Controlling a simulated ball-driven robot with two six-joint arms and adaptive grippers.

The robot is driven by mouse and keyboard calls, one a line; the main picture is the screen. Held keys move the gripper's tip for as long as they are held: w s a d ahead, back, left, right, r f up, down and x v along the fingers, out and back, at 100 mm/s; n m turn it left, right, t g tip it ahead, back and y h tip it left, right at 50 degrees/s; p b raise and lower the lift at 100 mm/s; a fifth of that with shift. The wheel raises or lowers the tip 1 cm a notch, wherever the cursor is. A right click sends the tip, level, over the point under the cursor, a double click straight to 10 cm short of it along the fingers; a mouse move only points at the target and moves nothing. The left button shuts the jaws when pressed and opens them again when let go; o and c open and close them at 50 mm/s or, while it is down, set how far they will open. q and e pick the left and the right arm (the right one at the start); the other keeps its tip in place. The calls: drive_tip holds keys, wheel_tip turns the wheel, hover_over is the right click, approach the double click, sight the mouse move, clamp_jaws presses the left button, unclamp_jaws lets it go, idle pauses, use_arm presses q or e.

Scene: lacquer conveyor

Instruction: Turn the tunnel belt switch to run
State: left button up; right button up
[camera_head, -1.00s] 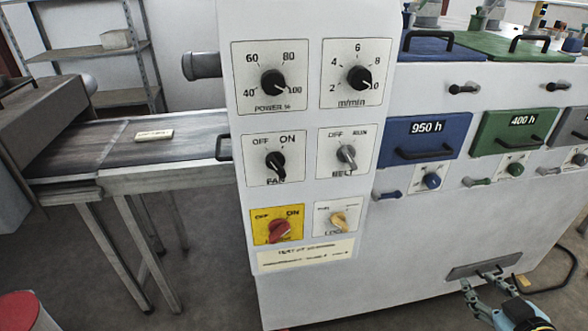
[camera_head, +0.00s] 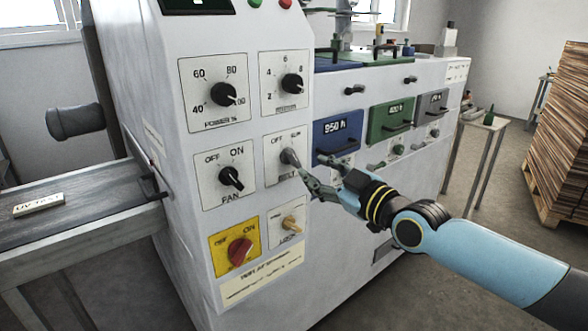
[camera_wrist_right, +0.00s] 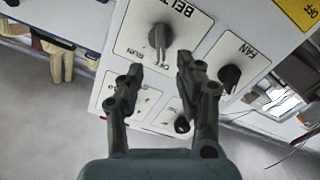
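The belt switch (camera_head: 290,157) is a grey knob on a white plate marked OFF at left and RUN at right. In the head view its handle slants up toward the OFF side, though its pointer mark is unclear. In the right wrist view the knob (camera_wrist_right: 160,40) stands just beyond the gap between my fingertips. My right gripper (camera_head: 314,169) is open and empty, close to the knob at its lower right. Its two dark fingers (camera_wrist_right: 161,66) are spread apart in the wrist view, with the knob not clamped. My left gripper is not in view.
The black fan knob (camera_head: 230,177) is left of the belt switch, the yellow lock knob (camera_head: 290,223) below, and the speed dial (camera_head: 291,84) above. A red knob (camera_head: 239,250) is lower left. Blue drawer (camera_head: 337,133) handles project beside my gripper. A conveyor (camera_head: 80,205) runs at left.

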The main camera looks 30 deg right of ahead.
sight(296, 160)
drive_tip(key=w+b, duration=0.1)
drive_tip(key=w, duration=0.3)
drive_tip(key=w+b, duration=0.1)
drive_tip(key=w, duration=0.1)
drive_tip(key=shift+w+a+f+b, duration=0.1)
drive_tip(key=shift+a+f+b, duration=0.05)
drive_tip(key=shift+a+b, duration=0.15)
drive_tip(key=shift+w, duration=0.45)
drive_tip(key=shift+c, duration=0.2)
clamp_jaws()
